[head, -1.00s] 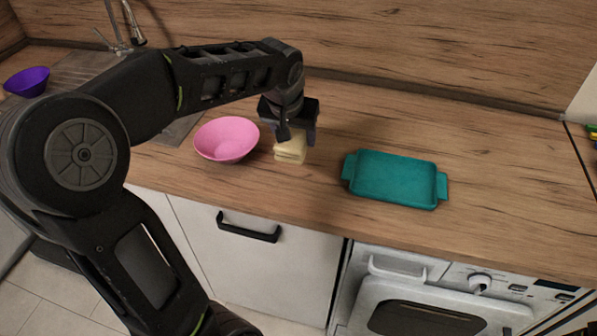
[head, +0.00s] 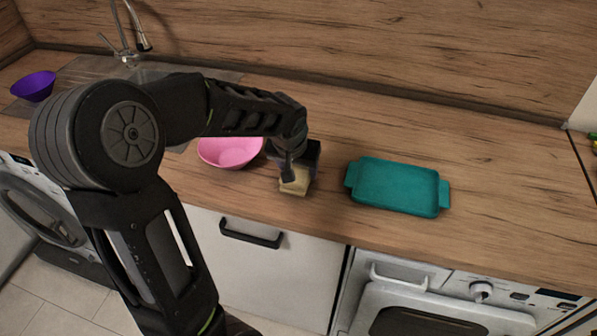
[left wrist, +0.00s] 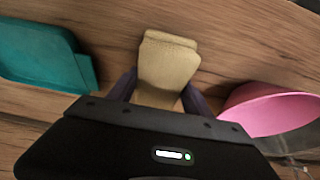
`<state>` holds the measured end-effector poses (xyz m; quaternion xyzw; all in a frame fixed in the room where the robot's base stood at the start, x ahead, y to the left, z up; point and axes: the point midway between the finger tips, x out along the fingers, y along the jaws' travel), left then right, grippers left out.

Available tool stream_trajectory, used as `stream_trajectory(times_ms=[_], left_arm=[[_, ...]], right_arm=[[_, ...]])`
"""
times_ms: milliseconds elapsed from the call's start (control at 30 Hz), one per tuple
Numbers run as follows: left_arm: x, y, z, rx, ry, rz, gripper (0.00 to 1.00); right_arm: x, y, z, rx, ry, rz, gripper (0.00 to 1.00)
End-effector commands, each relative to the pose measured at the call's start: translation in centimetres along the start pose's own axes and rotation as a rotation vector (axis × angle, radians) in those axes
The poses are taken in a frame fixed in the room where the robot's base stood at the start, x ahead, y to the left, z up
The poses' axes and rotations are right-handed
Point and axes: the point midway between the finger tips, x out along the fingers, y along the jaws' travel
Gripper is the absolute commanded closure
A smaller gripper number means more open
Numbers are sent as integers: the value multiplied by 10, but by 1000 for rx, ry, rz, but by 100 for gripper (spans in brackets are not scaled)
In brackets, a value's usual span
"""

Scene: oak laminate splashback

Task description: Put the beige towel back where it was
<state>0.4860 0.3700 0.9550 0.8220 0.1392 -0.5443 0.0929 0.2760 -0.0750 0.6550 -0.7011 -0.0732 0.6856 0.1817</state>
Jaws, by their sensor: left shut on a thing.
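The beige towel (head: 294,183) is a small folded block between the pink bowl and the teal tray. It also shows in the left wrist view (left wrist: 168,62), sticking out beyond the fingers. My left gripper (head: 293,168) is shut on the towel, with a finger on each side of it. The towel is close to the counter's front part; I cannot tell whether it touches the wood. The gripper and wrist hide the towel's upper part in the head view. My right gripper is not in view.
The pink bowl (head: 230,152) stands just left of the towel, partly behind my arm. The teal tray (head: 397,187) lies to the right. A purple bowl (head: 33,85) stands by the sink at far left. The counter (head: 500,165) right of the tray is clear.

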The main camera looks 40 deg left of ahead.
Motion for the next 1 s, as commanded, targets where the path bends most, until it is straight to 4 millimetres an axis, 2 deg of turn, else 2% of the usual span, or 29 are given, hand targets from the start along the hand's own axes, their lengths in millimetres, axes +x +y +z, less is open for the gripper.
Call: stream_trajectory(times_ms=[133, 500, 533, 767, 1000], left_arm=[[15, 0, 7, 1, -1, 0, 92], [20, 0, 8, 1, 1, 0, 92], [19, 0, 8, 1, 0, 0, 40], [18, 0, 8, 1, 0, 0, 22], [18, 0, 8, 1, 0, 0, 20]], right_arm=[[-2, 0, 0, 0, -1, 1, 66], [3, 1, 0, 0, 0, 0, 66], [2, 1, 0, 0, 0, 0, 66], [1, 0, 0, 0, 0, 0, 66], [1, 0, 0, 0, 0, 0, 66]])
